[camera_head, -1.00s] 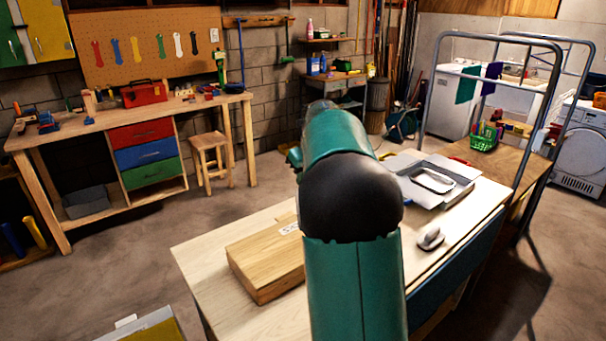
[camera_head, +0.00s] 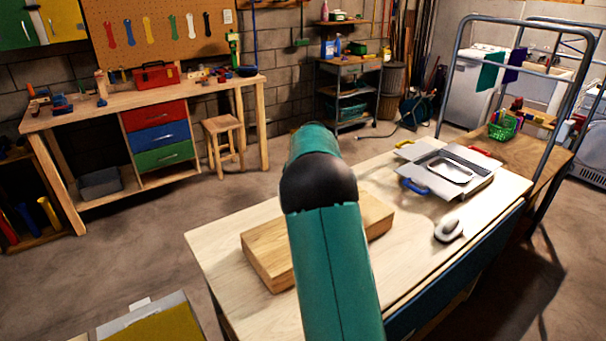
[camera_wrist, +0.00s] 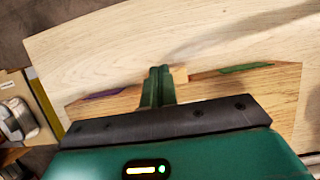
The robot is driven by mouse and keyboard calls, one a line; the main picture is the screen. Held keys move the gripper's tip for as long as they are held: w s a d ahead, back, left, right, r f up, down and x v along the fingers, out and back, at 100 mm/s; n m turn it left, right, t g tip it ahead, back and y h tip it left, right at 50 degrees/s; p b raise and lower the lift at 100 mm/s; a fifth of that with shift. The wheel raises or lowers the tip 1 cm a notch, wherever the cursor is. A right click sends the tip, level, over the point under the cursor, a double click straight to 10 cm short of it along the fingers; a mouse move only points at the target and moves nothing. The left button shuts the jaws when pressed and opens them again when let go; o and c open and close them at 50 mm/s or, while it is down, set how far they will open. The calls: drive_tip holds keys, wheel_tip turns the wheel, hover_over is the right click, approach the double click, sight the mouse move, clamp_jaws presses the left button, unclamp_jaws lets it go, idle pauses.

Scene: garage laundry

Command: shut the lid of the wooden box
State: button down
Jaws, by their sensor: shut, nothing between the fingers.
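The wooden box (camera_head: 264,254) is a flat, pale brown block on the light wooden table. Its top looks flat and level in the head view, with no raised lid visible; my arm covers its middle. In the wrist view the box (camera_wrist: 215,92) shows a purple strip (camera_wrist: 104,93) and a green strip (camera_wrist: 246,68) along its far edge; I cannot tell what they are. My gripper (camera_wrist: 157,72) is shut and empty, over or against that far edge beside a small pale tab (camera_wrist: 180,76). Contact is unclear. The head view hides the gripper behind my arm.
The table (camera_head: 222,243) also holds an open grey case (camera_head: 480,182) with a metal tray and a small grey-white object (camera_head: 448,230) on the right. A metal rail frame (camera_head: 449,75) stands beyond. Bare tabletop lies between the box and the case.

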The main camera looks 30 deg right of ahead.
drive_tip(key=shift+s+x, duration=0.2)
drive_tip(key=shift+x, duration=1.1)
drive_tip(key=shift+s+x, duration=0.15)
drive_tip(key=shift+x, duration=1.15)
drive_tip(key=shift+f, duration=0.15)
drive_tip(key=v, duration=1.4)
